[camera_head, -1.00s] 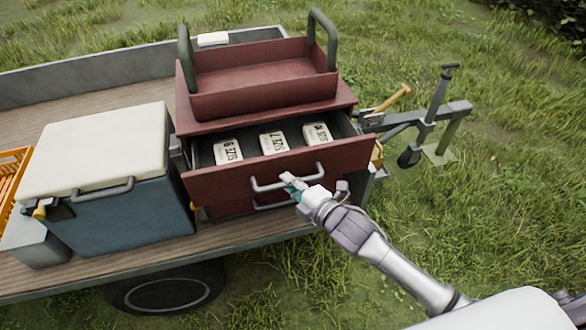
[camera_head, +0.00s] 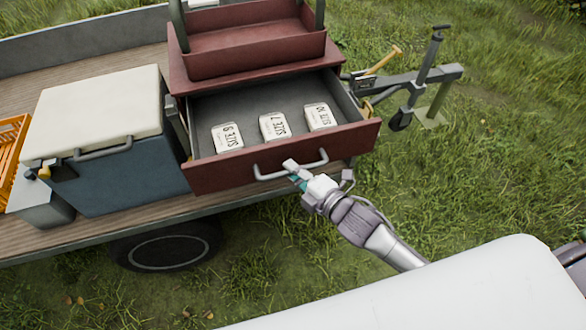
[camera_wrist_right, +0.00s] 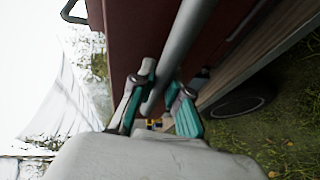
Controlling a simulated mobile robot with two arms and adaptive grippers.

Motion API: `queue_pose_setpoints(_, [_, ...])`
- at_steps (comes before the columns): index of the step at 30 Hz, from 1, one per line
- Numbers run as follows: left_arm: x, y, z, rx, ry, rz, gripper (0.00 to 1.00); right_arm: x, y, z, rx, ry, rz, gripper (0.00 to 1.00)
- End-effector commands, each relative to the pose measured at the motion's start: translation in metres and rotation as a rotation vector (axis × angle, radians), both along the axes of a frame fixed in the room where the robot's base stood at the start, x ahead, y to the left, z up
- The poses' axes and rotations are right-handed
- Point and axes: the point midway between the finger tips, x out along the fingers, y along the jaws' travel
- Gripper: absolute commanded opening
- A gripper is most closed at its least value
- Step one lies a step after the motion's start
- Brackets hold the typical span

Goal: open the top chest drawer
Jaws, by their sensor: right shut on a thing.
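The top drawer (camera_head: 283,156) of the red chest (camera_head: 262,68) is pulled well out toward me, with its inside in view. Its grey bar handle (camera_head: 270,173) runs across the drawer front. My right gripper (camera_head: 294,174) is shut on this handle near its middle. In the right wrist view the handle bar (camera_wrist_right: 180,50) passes between the teal-padded fingers of the gripper (camera_wrist_right: 157,105). Three pale blocks with size labels, 9 (camera_head: 227,137), 7 (camera_head: 274,126) and 10 (camera_head: 320,117), lie in the drawer. My left gripper is not in view.
The chest stands on a wooden trailer bed (camera_head: 110,225). A blue cooler with a cream lid (camera_head: 95,105) stands to its left, with an orange crate (camera_head: 12,150) beyond. The trailer hitch (camera_head: 425,85) sticks out at right. Grass lies in front and to the right.

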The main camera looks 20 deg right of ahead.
Motion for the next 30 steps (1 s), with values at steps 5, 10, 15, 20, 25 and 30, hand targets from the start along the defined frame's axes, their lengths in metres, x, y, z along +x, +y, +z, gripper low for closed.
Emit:
queue_pose_setpoints(5, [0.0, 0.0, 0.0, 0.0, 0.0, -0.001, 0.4, 0.0, 0.0, 0.0, 0.0, 0.001, 0.0, 0.23])
queue_pose_setpoints(10, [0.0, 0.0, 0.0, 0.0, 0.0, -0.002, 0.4, 0.0, 0.0, 0.0, 0.0, 0.001, 0.0, 0.41])
queue_pose_setpoints(15, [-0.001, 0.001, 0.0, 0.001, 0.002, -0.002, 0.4, 0.0, 0.0, 0.0, 0.0, 0.001, 0.0, 0.41])
queue_pose_setpoints(20, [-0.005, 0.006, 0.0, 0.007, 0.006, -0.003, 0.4, -0.005, -0.003, 0.0, 0.0, 0.001, 0.0, 0.41])
queue_pose_setpoints(25, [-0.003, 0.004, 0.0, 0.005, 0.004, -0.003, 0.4, -0.031, -0.014, 0.004, 0.0, 0.005, 0.0, 0.41])
queue_pose_setpoints(30, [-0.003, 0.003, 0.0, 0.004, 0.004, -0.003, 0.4, -0.065, -0.03, 0.011, -0.002, 0.006, 0.0, 0.41])
